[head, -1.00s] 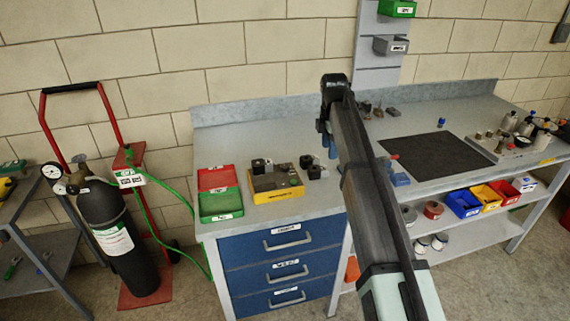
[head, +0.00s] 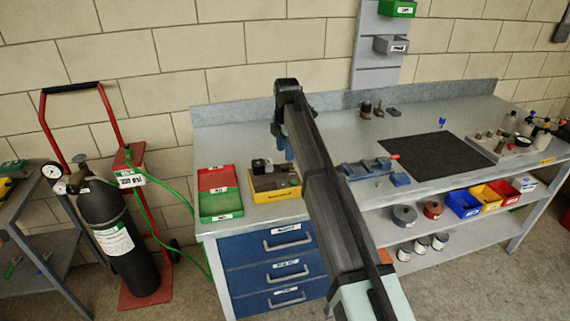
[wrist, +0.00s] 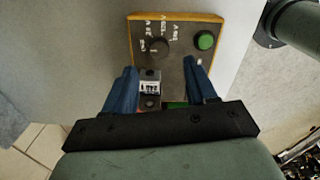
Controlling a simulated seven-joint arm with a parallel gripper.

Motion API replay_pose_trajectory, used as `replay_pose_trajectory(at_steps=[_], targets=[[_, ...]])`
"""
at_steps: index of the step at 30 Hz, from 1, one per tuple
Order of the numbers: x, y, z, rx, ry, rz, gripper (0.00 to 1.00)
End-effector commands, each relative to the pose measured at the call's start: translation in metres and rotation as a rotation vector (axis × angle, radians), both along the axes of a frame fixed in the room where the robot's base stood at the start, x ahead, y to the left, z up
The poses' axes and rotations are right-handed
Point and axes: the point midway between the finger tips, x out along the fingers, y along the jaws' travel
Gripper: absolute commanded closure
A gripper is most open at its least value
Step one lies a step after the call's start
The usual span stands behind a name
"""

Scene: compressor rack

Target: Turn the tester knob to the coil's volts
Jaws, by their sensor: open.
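The tester (head: 277,189) is a yellow box with a dark top on the left part of the bench, left of my arm. In the wrist view, its dark panel (wrist: 180,68) carries a round black knob (wrist: 159,47) with white volt markings around it, and a green button (wrist: 205,40). A dark coil with a white label (wrist: 149,88) sits on the tester below the knob; the label is too small to read surely. My gripper (wrist: 160,66) is open, its blue fingers apart over the panel, with nothing between the tips. In the head view my gripper (head: 284,148) hangs above the tester.
Red (head: 218,179) and green (head: 221,205) trays lie left of the tester. A black mat (head: 435,155) and a blue fixture (head: 370,169) lie to the right. A gas cylinder (head: 118,235) on a red cart stands left of the bench.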

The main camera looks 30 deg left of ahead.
Motion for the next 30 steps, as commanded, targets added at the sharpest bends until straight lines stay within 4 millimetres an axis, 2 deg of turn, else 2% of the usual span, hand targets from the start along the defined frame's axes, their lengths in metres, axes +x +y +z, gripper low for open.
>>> replay_pose_trajectory(at_steps=[6, 12, 25, 30], targets=[[0.0, 0.001, -0.036, 0.0, 0.0, 0.0, 0.44], [0.001, 0.002, -0.056, 0.0, 0.0, 0.0, 0.44], [0.002, 0.002, -0.063, 0.0, -0.001, 0.0, 0.44], [0.002, 0.002, -0.063, 0.001, -0.001, 0.0, 0.58]])
